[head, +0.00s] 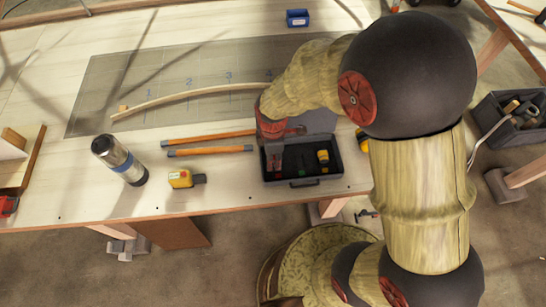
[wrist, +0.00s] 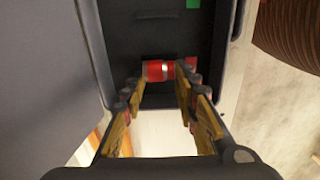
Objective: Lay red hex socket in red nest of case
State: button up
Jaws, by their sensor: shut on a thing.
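The red hex socket (wrist: 160,70), red with a silver band, lies crosswise between my fingertips in the wrist view. My gripper (wrist: 160,78) is shut on it, with a finger at each end. They are low inside the dark open case (head: 318,180), at a dark recess near one wall. A red patch (wrist: 191,62) beside the socket appears to mark the red nest. I cannot tell whether the socket touches the nest floor. In the head view my gripper (head: 274,159) reaches into the case's left part and the socket is not clearly visible.
A yellow piece (head: 323,157) sits in the case's right part, and a green patch (wrist: 193,4) marks another place. A bent lath (head: 190,93) lies behind.

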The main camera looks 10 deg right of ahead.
jog(key=shift+f, duration=0.3)
jog(key=o, duration=1.2)
jog(key=shift+o, duration=0.2)
jog(key=shift+r, duration=0.15)
jog(key=shift+r+p, duration=2.65)
jog(key=shift+r, duration=0.75)
